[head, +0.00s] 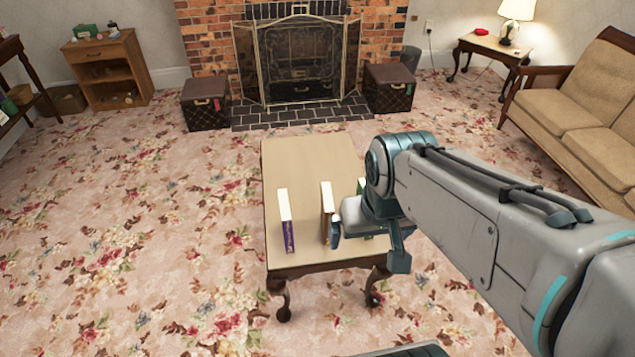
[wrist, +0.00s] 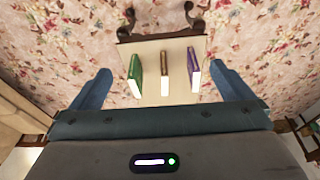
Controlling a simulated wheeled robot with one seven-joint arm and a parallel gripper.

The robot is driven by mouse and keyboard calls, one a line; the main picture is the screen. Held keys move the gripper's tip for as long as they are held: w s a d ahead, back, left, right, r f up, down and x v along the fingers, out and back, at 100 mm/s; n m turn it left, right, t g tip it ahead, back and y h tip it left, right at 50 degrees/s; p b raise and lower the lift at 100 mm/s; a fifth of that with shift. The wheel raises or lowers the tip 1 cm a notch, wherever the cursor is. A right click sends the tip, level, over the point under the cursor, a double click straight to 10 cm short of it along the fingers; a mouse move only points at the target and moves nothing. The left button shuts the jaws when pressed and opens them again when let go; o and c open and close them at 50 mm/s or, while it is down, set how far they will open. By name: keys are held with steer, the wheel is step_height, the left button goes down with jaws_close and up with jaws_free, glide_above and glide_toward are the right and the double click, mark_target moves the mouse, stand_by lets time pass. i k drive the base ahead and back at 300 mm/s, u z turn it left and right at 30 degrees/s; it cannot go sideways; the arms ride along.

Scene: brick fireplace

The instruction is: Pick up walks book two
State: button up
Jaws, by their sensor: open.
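Three thin books stand upright, apart from one another, on a coffee table (head: 302,162). The purple-spined book (head: 288,222) is at the left in the head view, and the brown-spined book (head: 327,210) is in the middle. The green book (wrist: 135,75) is largely hidden behind my gripper in the head view. The wrist view also shows the brown book (wrist: 166,74) and purple book (wrist: 193,72). I cannot read which one is walks book two. My gripper (wrist: 160,70) is open and empty, above the table, with its fingers spread wider than the row of books.
The far half of the tabletop is bare. Floral carpet surrounds the table. A brick fireplace (head: 205,45) with a metal screen (head: 255,60) is behind, flanked by trunks (head: 205,103). A beige sofa (head: 590,110) and a lamp table (head: 495,48) stand at the right.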

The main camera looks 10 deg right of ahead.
mark_target(327, 209)
steer(key=z, duration=0.05)
steer(key=i, duration=0.9)
steer(key=z, duration=0.5)
